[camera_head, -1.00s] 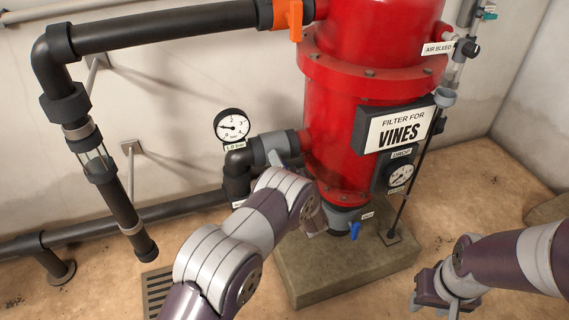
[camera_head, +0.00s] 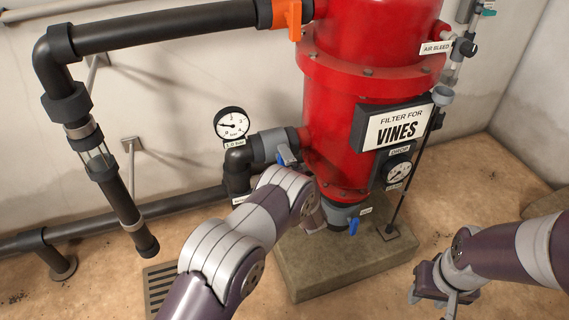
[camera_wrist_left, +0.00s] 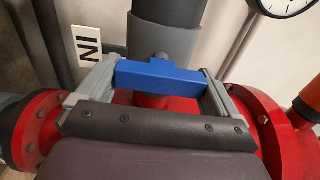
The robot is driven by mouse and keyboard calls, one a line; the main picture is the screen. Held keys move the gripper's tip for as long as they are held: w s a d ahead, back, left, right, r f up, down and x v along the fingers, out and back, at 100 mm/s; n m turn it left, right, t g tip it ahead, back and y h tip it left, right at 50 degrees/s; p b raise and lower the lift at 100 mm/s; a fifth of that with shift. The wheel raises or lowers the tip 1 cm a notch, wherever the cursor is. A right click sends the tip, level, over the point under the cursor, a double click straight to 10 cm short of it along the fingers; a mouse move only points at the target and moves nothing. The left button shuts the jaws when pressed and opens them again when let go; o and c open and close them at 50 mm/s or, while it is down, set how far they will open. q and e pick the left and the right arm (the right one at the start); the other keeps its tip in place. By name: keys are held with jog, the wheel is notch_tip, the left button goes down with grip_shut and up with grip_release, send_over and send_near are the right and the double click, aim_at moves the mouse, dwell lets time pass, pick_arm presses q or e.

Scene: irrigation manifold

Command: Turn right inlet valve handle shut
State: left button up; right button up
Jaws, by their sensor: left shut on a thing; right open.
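The blue valve handle (camera_wrist_left: 160,75) lies between the two grey fingers of my left gripper (camera_wrist_left: 158,73), one at each end, in the left wrist view. It lies crosswise to the dark grey pipe (camera_wrist_left: 168,42) behind it. In the head view a bit of the handle (camera_head: 286,154) shows on the grey inlet valve beside the red filter; my left arm hides most of the hand there. A label reading "IN" (camera_wrist_left: 88,44) is beside the valve. My right gripper (camera_head: 432,303) is open and empty, low at the right, away from the filter.
The red filter (camera_head: 345,150) stands on a concrete plinth (camera_head: 340,270). A pressure gauge (camera_head: 231,123) is above the inlet elbow. An orange handle (camera_head: 288,15) is on the upper pipe, and a small blue handle (camera_head: 354,227) is under the filter. Open floor lies at the right.

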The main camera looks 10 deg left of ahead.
pick_arm(q)
jog(key=shift+f, duration=0.1)
dwell(0.3)
jog(key=o, duration=0.7)
jog(key=p+v, duration=0.1)
jog(key=v, duration=1.1)
jog(key=shift+s+d+p, duration=0.25)
jog(key=shift+s+p, duration=0.05)
